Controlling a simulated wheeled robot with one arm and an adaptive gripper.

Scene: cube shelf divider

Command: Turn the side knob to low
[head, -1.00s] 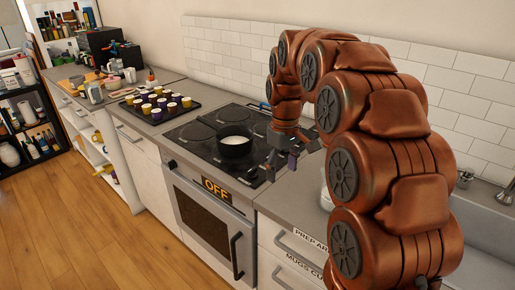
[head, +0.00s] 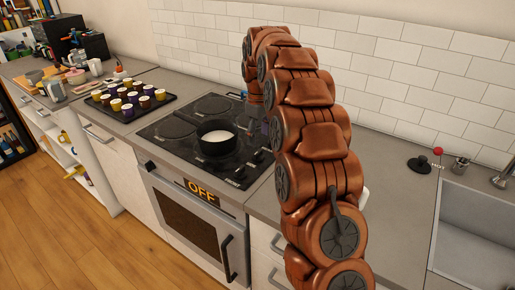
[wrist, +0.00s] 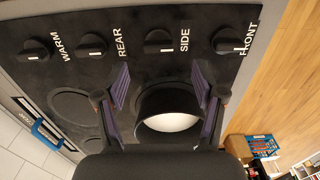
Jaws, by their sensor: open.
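The side knob (wrist: 159,41) is a dark round knob beside the white word SIDE in the wrist view, with a small white mark on its lower edge. I cannot read a setting from it. My gripper (wrist: 161,84) is open and empty, its two purple-padded fingers spread on either side of a pot (wrist: 168,122) with white contents. The knob lies above and between the fingertips in the wrist view, apart from them. In the head view my arm hides most of the gripper. The stove top (head: 172,128) is black and carries the pot (head: 217,140).
Other knobs are labelled WARM (wrist: 34,50), REAR (wrist: 92,45) and FRONT (wrist: 230,41). An OFF sign (head: 201,190) is on the oven front. A tray (head: 128,118) of several cups stands left of the stove. A sink (head: 480,225) is at the right.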

